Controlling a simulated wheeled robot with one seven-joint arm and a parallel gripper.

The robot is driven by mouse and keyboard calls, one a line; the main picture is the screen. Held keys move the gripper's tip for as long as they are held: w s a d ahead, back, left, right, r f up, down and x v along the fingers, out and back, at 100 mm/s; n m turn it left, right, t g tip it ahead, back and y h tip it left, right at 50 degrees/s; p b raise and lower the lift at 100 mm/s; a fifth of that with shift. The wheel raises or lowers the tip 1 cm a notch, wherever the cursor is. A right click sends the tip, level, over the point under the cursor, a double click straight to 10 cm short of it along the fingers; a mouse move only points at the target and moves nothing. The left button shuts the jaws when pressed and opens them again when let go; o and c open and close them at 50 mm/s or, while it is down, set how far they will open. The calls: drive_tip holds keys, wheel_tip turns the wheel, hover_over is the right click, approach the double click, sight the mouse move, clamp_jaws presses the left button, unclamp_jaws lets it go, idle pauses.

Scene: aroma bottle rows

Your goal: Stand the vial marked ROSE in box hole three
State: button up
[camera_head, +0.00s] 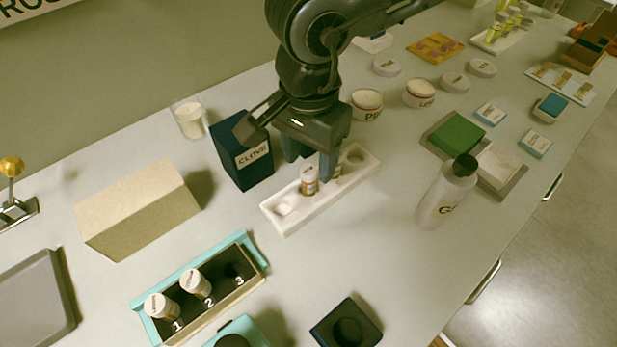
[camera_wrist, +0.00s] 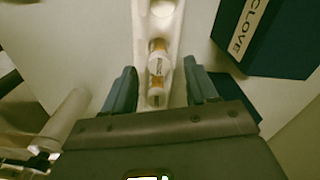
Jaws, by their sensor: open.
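A long white rack (camera_head: 283,226) holds a brown vial with a pale cap (camera_head: 309,181). Another vial (camera_head: 338,170) is partly hidden behind a finger. In the wrist view the two vials (camera_wrist: 158,60) (camera_wrist: 156,96) stand in line along the rack; their markings are too small to read, so I cannot tell which is ROSE. My gripper (camera_head: 309,160) is open above the rack, its fingers on either side of the row in the wrist view (camera_wrist: 160,78). The teal-edged box (camera_head: 250,246) has numbered holes; white-capped vials stand at 1 and 2, and hole three (camera_head: 236,271) looks empty.
A dark blue CLOVE box (camera_head: 242,160) stands close left of my gripper. A tan block (camera_head: 138,208) lies further left. A white bottle (camera_head: 446,193) stands right of the rack. A dark holder (camera_head: 346,327) sits at the front. Bare table lies between rack and teal-edged box.

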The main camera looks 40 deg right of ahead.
sight(308, 171)
drive_tip(key=shift+s+a+f+p, duration=0.15)
drive_tip(key=shift+f+p, duration=0.1)
drive_tip(key=shift+f, duration=0.85)
drive_tip(key=shift+w+a+f+p, duration=0.1)
drive_tip(key=shift+f+p, duration=0.15)
drive_tip(key=shift+f, duration=0.85)
clamp_jaws()
drive_tip(key=shift+r, duration=0.1)
